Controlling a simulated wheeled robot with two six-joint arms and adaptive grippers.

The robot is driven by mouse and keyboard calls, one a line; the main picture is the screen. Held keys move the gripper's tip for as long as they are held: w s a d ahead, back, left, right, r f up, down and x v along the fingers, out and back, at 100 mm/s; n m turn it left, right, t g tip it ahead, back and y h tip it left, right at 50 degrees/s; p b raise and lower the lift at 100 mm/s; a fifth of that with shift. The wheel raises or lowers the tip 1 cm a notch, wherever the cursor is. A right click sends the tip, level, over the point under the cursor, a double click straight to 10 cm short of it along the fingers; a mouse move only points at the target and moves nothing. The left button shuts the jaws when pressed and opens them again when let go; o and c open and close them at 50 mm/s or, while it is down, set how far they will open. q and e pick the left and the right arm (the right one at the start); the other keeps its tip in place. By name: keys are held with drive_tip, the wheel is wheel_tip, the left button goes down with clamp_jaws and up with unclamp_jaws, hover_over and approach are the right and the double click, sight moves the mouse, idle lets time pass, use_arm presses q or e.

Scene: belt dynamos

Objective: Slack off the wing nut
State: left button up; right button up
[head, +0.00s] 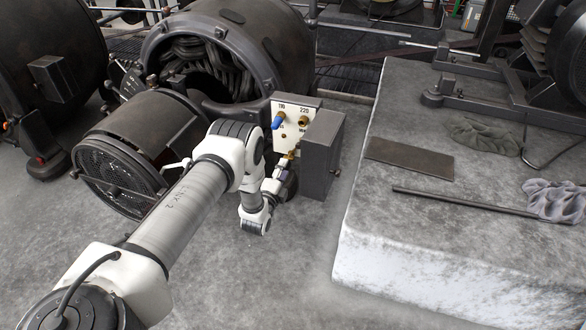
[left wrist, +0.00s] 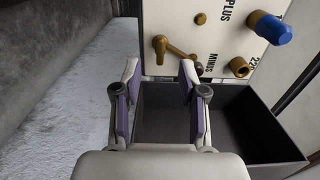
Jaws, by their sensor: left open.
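The brass wing nut (left wrist: 174,50) is on the cream terminal panel (left wrist: 205,28) near the word MINUS in the left wrist view. One wing points to the upper left, with a ball-like end at the lower right. In the head view brass shows at the panel's lower edge (head: 291,154), partly hidden by my gripper. My left gripper (left wrist: 160,74) is open, with its two purple-padded fingers pointing at the panel. The wing nut shows just beyond the fingertips, nearer the right finger; I cannot tell whether they touch. It also shows in the head view (head: 281,168). My right gripper is not in view.
A blue-capped terminal (head: 278,121) and a brass terminal (head: 303,121) stick out of the panel. A dark box (head: 322,155) stands beside it. The dynamo (head: 235,50) is behind. A stone plinth (head: 375,225) with a rod (head: 465,200) and rags is at right.

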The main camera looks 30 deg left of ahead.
sight(289, 157)
use_arm(q)
drive_tip(key=b+x, duration=0.2)
drive_tip(key=x, duration=0.4)
drive_tip(key=shift+f+b, duration=0.15)
drive_tip(key=shift+b, duration=0.15)
drive_tip(key=shift+w, duration=0.15)
clamp_jaws()
